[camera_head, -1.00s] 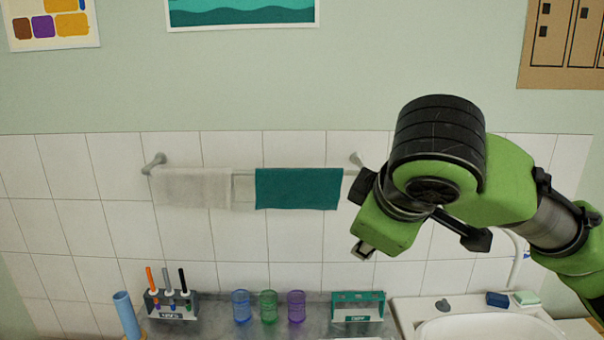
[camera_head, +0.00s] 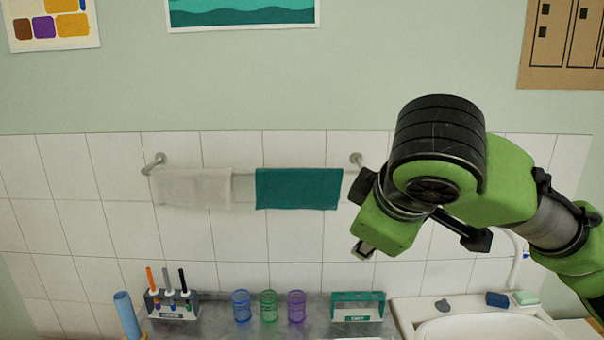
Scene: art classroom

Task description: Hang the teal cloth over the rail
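The teal cloth (camera_head: 298,189) hangs over the rail (camera_head: 244,173) on the tiled wall, right of a white cloth (camera_head: 192,187) on the same rail. The right part of the rail passes behind my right arm. My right gripper (camera_head: 365,250) is at the lower left end of that arm, below and to the right of the teal cloth and apart from it. Only a small part of it shows, and its fingers cannot be made out. My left gripper is out of view.
A holder with brushes (camera_head: 172,302), a blue roll (camera_head: 127,314), blue (camera_head: 241,306), green (camera_head: 268,306) and purple (camera_head: 296,306) cups and a teal-framed rack (camera_head: 358,306) stand on the counter below. A sink (camera_head: 480,328) is at the right. The wall left of the rail is clear.

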